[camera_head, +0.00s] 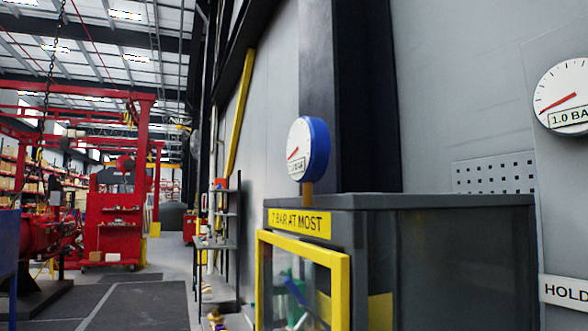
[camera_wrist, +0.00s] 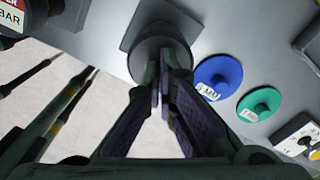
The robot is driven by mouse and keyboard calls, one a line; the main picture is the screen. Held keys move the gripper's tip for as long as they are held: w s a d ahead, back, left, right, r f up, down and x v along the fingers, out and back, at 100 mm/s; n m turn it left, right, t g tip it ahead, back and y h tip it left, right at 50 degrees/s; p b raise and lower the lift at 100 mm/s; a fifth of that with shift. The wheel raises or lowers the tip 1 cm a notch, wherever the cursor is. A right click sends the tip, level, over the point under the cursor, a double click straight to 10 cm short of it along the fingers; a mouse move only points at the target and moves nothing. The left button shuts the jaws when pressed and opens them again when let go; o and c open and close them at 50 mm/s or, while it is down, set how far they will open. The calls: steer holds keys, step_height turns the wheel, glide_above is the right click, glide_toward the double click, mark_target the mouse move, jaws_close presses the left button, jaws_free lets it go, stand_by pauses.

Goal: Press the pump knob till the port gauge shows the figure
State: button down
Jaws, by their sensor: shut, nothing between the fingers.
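In the wrist view my gripper (camera_wrist: 162,72) is shut and empty. Its fingertips point at a dark grey round knob-like part (camera_wrist: 160,38) on a square plate; I cannot tell whether they touch it or whether it is the pump knob. In the head view a blue-rimmed gauge (camera_head: 306,140) stands on top of a grey cabinet. Its red needle points to the lower left and its label is too small to read. Another white gauge (camera_head: 565,85), cut by the right edge, has a label starting "1.0 BA". My gripper is not in the head view.
The grey cabinet (camera_head: 450,260) has a yellow-framed clear door (camera_head: 345,290) and a yellow sign (camera_head: 299,222) reading "7 BAR AT MOST". A sign (camera_head: 564,291) starting "HOLD" is at the right. A blue disc (camera_wrist: 222,72) and green disc (camera_wrist: 262,102) sit right of the fingers.

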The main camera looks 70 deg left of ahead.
steer(key=shift+f+b, duration=1.3)
steer(key=shift+f, duration=1.55)
step_height(320, 180, up, 5)
steer(key=p, duration=0.5)
steer(key=shift+f, duration=0.1)
steer(key=shift+r, duration=1.15)
steer(key=shift+s, duration=0.1)
